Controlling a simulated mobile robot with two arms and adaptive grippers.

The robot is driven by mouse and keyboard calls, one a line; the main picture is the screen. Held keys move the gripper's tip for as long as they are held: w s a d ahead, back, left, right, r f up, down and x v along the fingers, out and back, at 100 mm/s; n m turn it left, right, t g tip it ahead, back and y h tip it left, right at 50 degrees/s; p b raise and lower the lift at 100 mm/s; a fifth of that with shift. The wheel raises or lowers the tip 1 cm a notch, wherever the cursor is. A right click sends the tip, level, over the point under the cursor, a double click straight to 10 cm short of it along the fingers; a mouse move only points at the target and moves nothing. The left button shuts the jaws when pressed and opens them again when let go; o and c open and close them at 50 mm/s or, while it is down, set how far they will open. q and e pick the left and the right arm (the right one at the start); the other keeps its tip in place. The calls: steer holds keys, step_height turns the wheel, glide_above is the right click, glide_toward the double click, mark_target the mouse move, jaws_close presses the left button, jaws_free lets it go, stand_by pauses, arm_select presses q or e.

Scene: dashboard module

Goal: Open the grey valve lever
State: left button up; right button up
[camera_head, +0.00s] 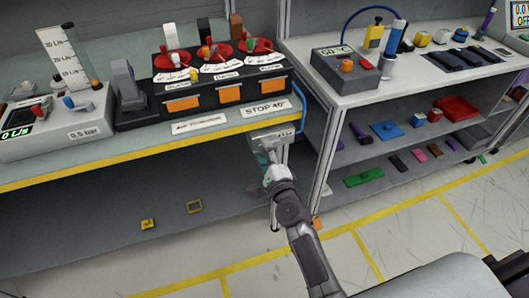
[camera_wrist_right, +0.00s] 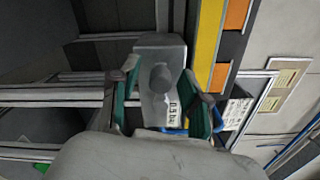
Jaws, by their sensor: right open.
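A grey valve unit (camera_head: 272,134) with a label sits under the table's front edge, beside a blue hose. In the right wrist view its grey lever-like part (camera_wrist_right: 160,55) has a round boss (camera_wrist_right: 161,78) and lies between my fingers. My right gripper (camera_head: 267,158) is at the unit, in front of it. In the right wrist view the gripper (camera_wrist_right: 163,100) is open, with one teal finger on each side of the grey part. I cannot tell whether the fingers touch it. My left gripper is not in view.
Above is a table with a yellow front edge (camera_head: 110,160), carrying a black panel with red valves (camera_head: 220,80) and a flow meter unit (camera_head: 60,115). To the right is a white shelf unit (camera_head: 430,85) with several loose parts. The floor in front is mostly clear.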

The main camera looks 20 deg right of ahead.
jaws_close()
steer(key=shift+f, duration=0.15)
steer(key=n, duration=0.1)
steer(key=f+n, duration=0.1)
steer(key=shift+n, duration=0.4)
steer(key=d+f+n+p, duration=0.2)
steer(key=d+n, duration=0.3)
steer(key=n, duration=1)
steer(key=shift+f+p, duration=0.3)
steer(key=shift+f, duration=0.6)
